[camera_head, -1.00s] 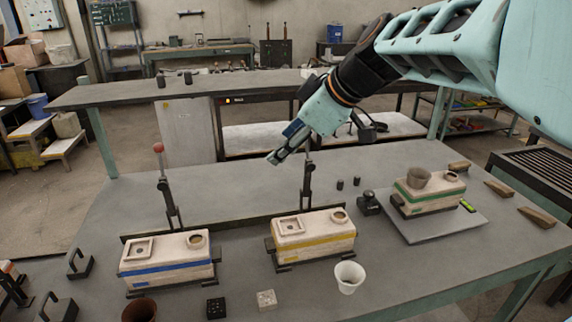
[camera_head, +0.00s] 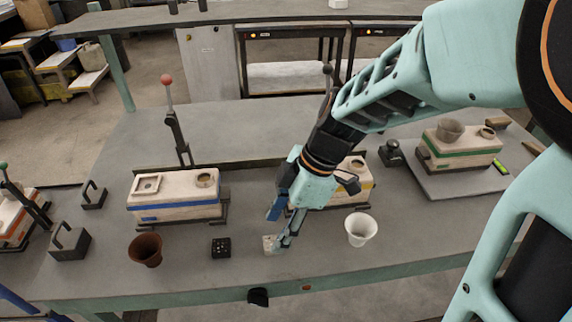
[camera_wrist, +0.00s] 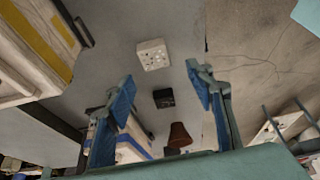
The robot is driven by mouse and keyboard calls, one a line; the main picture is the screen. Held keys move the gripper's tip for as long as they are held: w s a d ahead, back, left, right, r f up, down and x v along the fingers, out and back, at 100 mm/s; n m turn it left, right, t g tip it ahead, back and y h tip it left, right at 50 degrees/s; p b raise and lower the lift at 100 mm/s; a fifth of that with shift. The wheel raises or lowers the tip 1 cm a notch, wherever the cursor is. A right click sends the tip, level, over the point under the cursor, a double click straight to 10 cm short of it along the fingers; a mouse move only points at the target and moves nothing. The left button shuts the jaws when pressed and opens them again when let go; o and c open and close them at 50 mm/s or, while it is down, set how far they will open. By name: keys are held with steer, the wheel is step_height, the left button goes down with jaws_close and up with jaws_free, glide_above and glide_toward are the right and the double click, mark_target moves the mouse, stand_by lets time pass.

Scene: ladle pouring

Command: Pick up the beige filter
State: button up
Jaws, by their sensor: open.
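The beige filter (camera_head: 270,244) is a small pale square block with holes, lying on the grey table near its front edge. In the head view my gripper (camera_head: 279,226) is low over the table beside it and covers part of it. In the wrist view the beige filter (camera_wrist: 153,55) lies whole on the table, ahead of and between the lines of the two fingers. My gripper (camera_wrist: 162,84) is open there, its blue-padded fingers wide apart with nothing held. The filter appears apart from both fingers.
A black filter (camera_head: 221,247) and a brown cup (camera_head: 146,250) stand to the left. A white cup (camera_head: 361,229) stands close on the right. The yellow-striped mould (camera_head: 358,182) is behind my gripper, partly hidden. The blue-striped mould (camera_head: 176,197) is further left.

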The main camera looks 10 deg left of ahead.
mark_target(271, 242)
steer(key=x, duration=0.5)
steer(key=shift+w+d+f, duration=0.25)
steer(key=shift+w, duration=0.1)
steer(key=shift+c, duration=0.2)
steer(key=c, duration=0.9)
